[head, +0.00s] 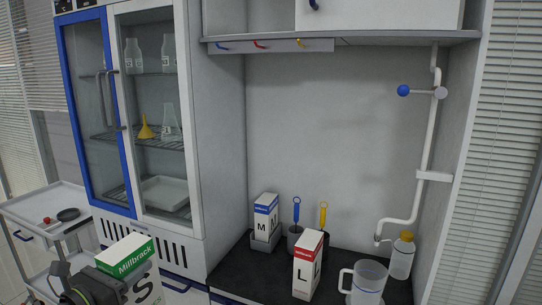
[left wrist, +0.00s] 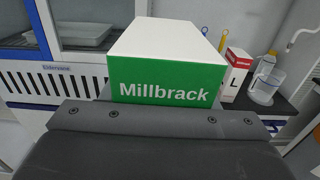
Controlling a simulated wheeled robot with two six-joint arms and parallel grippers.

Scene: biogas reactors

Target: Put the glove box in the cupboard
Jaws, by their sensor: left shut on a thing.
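My left gripper (head: 98,284) is shut on a white glove box with a green end (head: 132,256), marked "Millbrack" and "S". It holds the box up in front of the cupboard, at the lower left of the head view. The green end (left wrist: 165,82) fills the middle of the left wrist view. The cupboard (head: 188,110) has glass doors, one blue-framed and one white-framed; they look shut, but I cannot tell surely. Bottles, a yellow funnel (head: 146,127) and a white tray (head: 165,193) stand on its shelves. My right gripper is not in view.
The dark bench (head: 276,286) at right holds a blue-topped "M" box (head: 265,218), a red-topped "L" box (head: 307,266), a clear jug (head: 368,279) and a bottle (head: 401,258). A white trolley (head: 40,207) stands at left. A wall cupboard (head: 385,14) hangs above the bench.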

